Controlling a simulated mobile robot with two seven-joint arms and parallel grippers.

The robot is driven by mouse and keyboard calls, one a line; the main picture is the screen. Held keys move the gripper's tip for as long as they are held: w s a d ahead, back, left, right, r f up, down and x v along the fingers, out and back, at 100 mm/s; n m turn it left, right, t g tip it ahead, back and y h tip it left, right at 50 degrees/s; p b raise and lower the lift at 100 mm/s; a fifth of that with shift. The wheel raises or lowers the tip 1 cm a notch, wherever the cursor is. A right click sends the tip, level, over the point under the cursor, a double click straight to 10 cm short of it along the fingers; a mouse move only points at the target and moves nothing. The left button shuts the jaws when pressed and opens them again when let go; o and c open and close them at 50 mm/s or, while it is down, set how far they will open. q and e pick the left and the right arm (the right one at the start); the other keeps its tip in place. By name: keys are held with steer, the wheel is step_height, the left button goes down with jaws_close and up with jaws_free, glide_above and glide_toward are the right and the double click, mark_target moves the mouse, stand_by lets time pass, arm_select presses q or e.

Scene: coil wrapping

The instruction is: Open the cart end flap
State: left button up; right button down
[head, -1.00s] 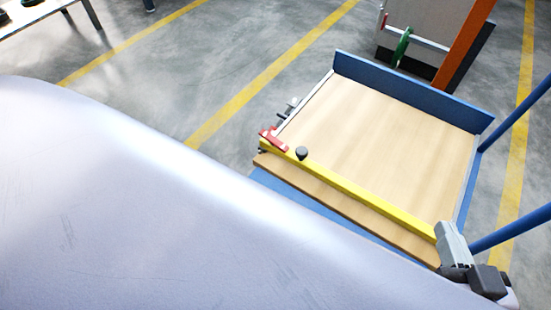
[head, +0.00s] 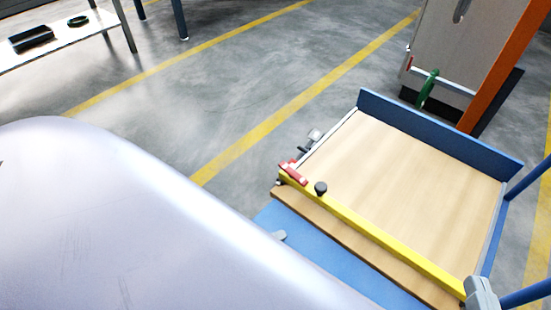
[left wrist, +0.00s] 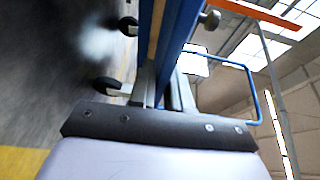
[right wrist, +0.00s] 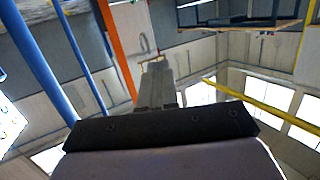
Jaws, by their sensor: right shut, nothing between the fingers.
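The cart's wooden deck (head: 400,180) has a raised blue board (head: 440,125) at its far end. A yellow bar (head: 390,238) crosses the near end, with a red latch (head: 293,172) and a black knob (head: 320,188) at its left; it seems to be the closed end flap. My left gripper (left wrist: 165,88) is open in the left wrist view, a blue cart edge showing between or just beyond its fingers. My right gripper (right wrist: 156,82) is shut and empty. A grey part (head: 480,292) at the bar's right end is unclear.
Blue poles (head: 528,293) rise at the cart's right. A grey panel with an orange post (head: 505,70) stands behind. A white table (head: 60,48) is at the far left. The floor (head: 190,115) left of the cart is clear. A large pale surface hides the lower left.

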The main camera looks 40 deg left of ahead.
arm_select(q)
jaws_close()
steer(key=shift+r+p, duration=0.3)
steer(key=shift+p, duration=0.1)
steer(key=shift+r+p, duration=0.25)
steer(key=shift+p, duration=0.25)
steer(key=shift+r+g+p, duration=0.25)
steer(key=shift+g+p, duration=0.05)
steer(key=shift+p, duration=0.3)
steer(key=shift+r+n+g+y+p, duration=0.2)
steer(key=shift+n+g+y+p, duration=0.15)
steer(key=shift+p, duration=0.35)
steer(key=shift+w, duration=0.1)
arm_select(e)
steer(key=shift+w+a+f+m+g+y, duration=0.15)
steer(key=shift+w+a+m+g, duration=0.1)
steer(key=shift+a+m+g, duration=0.25)
steer(key=shift+w+a+f+m+g+y, duration=0.15)
steer(key=shift+w+a+m+g, duration=0.15)
steer(key=shift+a+g, duration=0.4)
arm_select(q)
steer(key=shift+f, duration=0.1)
steer(key=o, duration=0.5)
jaws_free()
steer(key=shift+a, duration=0.1)
arm_select(e)
steer(key=shift+a, duration=0.1)
